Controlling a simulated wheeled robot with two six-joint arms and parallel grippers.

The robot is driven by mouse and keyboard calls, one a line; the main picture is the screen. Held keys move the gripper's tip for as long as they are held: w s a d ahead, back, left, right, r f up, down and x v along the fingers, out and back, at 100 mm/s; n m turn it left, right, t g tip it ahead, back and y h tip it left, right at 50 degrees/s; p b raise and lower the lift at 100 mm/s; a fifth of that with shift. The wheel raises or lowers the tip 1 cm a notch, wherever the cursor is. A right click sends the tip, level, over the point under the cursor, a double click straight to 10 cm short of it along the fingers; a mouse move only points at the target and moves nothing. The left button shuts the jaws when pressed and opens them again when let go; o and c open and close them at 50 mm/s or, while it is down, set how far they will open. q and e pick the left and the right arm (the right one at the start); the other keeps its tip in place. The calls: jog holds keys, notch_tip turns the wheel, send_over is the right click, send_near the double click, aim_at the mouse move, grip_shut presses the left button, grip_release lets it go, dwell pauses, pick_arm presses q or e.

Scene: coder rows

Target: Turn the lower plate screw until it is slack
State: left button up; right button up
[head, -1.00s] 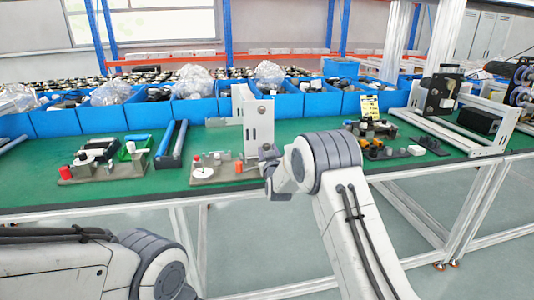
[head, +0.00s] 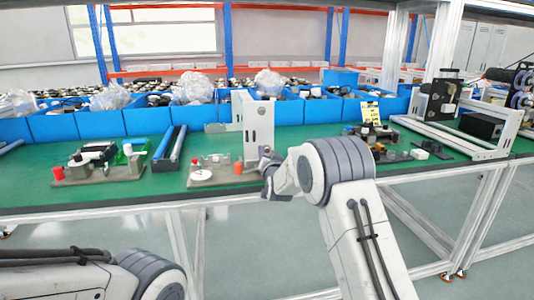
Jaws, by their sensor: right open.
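A light grey upright plate (head: 258,125) stands on the green table, with a few small dark holes or screws on its face. The lower plate screw cannot be made out; the plate's lower right part is close behind my right gripper. My right gripper (head: 266,160) is small and partly hidden by its own wrist; it is open at the lower front of the plate. Whether it touches the plate cannot be told. Only a link of my left arm shows at the lower left; its gripper is out of the picture.
A grey fixture with an orange cap (head: 238,168) sits just left of the right gripper. Another fixture with a red knob (head: 58,173) stands further left, beside blue rollers (head: 170,148). Blue bins (head: 103,123) line the back. Small parts (head: 375,140) and a metal frame (head: 465,140) are at the right.

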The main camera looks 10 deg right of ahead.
jog(key=shift+c, duration=0.3)
grip_shut()
jog(key=n, duration=0.9)
jog(key=shift+s+n+p, duration=0.1)
jog(key=shift+n+p, duration=0.25)
jog(key=shift+n, duration=0.05)
jog(key=shift+o, duration=0.3)
grip_release()
